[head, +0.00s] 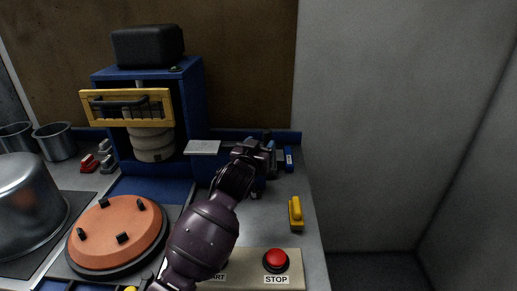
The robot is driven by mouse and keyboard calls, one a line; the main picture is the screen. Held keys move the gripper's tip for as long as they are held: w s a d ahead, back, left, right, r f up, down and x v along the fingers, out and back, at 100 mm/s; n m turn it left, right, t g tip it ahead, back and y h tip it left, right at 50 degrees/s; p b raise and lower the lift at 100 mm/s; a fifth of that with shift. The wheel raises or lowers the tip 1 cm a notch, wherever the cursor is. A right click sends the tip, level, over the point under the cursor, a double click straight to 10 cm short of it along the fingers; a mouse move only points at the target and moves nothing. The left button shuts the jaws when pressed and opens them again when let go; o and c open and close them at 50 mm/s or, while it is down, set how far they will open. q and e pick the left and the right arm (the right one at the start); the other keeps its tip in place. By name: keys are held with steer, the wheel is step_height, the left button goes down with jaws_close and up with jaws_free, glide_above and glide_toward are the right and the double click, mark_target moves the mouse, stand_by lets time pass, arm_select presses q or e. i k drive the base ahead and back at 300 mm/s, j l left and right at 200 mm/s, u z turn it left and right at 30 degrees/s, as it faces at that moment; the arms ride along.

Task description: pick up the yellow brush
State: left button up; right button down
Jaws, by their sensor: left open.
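The yellow brush (295,213) lies on the grey counter near its right edge, behind the red stop button. It is in full view with nothing in front of it. My left gripper (266,150) is at the end of the dark arm, behind and to the left of the yellow brush, apart from it. It is open and nothing shows between its fingers, though the fingertips are small and dark. My right gripper is not in view.
A blue item (289,158) stands at the back right, close to my left gripper. The red stop button (276,260) is at the front. An orange disc (118,234), a blue cabinet (190,100) and metal pots (22,195) are on the left. Counter around the yellow brush is clear.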

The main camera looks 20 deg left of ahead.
mark_target(296, 216)
steer(key=k+j, duration=0.1)
steer(key=k, duration=0.9)
